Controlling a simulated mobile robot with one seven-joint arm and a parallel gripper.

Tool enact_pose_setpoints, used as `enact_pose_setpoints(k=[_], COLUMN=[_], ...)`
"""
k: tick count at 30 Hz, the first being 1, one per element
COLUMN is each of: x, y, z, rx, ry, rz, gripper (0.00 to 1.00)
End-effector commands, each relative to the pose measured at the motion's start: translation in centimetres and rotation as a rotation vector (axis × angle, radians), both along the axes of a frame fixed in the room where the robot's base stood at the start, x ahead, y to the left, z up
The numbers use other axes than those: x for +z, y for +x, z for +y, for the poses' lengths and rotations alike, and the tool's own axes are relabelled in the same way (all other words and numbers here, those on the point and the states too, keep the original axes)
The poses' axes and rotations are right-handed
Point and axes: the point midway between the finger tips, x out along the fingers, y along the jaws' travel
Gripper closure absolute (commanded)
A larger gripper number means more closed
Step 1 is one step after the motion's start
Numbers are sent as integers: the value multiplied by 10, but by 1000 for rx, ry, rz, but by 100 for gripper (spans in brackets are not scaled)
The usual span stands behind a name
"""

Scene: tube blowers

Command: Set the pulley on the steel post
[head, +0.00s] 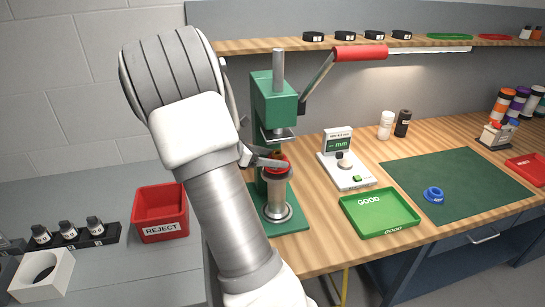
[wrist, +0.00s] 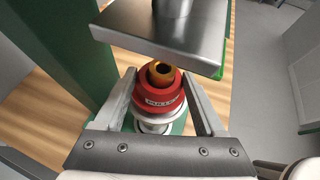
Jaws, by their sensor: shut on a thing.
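The red pulley (head: 276,172) is between the fingers of my gripper (head: 262,160), inside the green press. In the wrist view the pulley (wrist: 160,98) has printed lettering on its side and an orange collar with a dark bore on top. My gripper (wrist: 162,92) is shut on it, one finger on each side. The steel post (head: 276,197) stands on the press base just below the pulley. In the wrist view a pale round flange shows under the pulley. The pulley hides the post's top, so I cannot tell whether they touch.
The press (head: 270,100) has a steel ram plate (wrist: 165,32) close above the pulley and a red-handled lever (head: 358,52). To the right are a gauge (head: 346,172), a green GOOD tray (head: 380,214) and a blue ring-shaped part (head: 433,194) on a mat. A red REJECT bin (head: 160,212) stands left.

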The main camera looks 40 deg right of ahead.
Motion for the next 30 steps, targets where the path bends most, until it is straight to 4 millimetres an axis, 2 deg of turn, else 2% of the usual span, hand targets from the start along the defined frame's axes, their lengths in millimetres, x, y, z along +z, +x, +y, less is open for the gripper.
enact_pose_setpoints(k=[19, 29, 30], x=[-17, -18, -18], y=[0, 0, 0], z=[0, 0, 0], rx=[0, 0, 0], ry=[-1, -1, -1], rz=[1, 0, 0], gripper=[97, 97, 24])
